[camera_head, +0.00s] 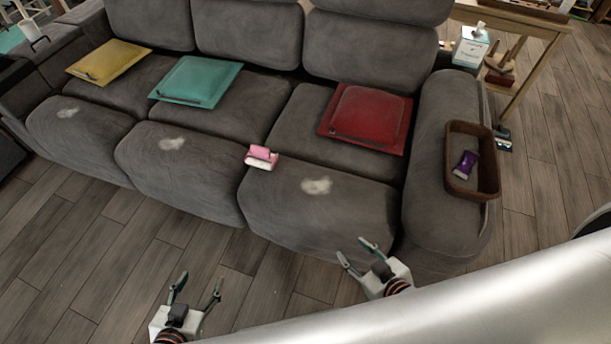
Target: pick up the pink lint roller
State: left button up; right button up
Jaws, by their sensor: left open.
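The pink lint roller (261,157) is a small pink and white thing lying on the front of the grey sofa seat (240,190), near the gap between the middle and right cushions. My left gripper (198,283) is open and empty over the wooden floor, below and left of the roller in the picture. My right gripper (355,255) has its fingers spread, with nothing between them. It is in front of the right seat cushion, below and right of the roller. Neither gripper touches the roller.
Yellow (108,62), teal (196,81) and red (366,117) pillows lie on the sofa. Whitish patches mark the seat fronts. A brown basket (494,180) with a purple item (465,165) sits on the right armrest. A wooden table (520,22) stands behind. Floor before the sofa is clear.

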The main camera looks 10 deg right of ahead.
aim_at(258, 151)
jog(key=i+j+z, duration=0.35)
jog(key=j, duration=0.35)
jog(key=i+j+z, duration=0.35)
jog(key=j, duration=0.4)
jog(key=i+j+z, duration=0.2)
jog(key=j, duration=0.25)
jog(key=j+z, duration=0.15)
jog(key=j, duration=0.25)
jog(key=i, duration=0.05)
